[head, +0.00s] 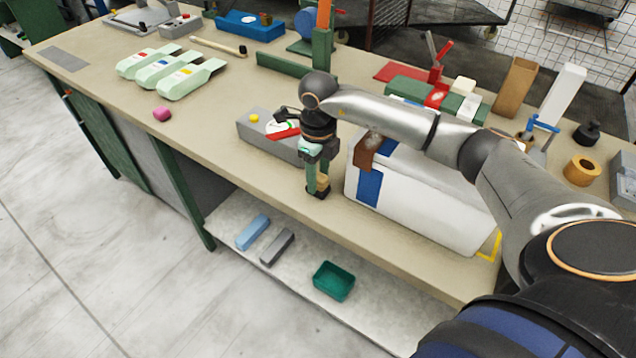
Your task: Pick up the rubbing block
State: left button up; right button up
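My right gripper (317,185) points straight down over the front part of the workbench (225,170), left of the white box. Its two green fingers are down at a small tan block with dark parts at its foot (323,183), which looks like the rubbing block. The fingers partly hide the block. I cannot tell whether they are pressed on it or only around it, nor whether it touches the bench. My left gripper is not in view.
A white box with blue patches (420,205) stands close right of the gripper. A grey unit with a yellow button (256,127) stands behind it. The lower shelf holds a green tray (334,281). The bench's front left is mostly clear around a pink piece (162,114).

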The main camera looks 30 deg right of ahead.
grip_shut()
jog(key=shift+r, duration=0.1)
dwell(0.3)
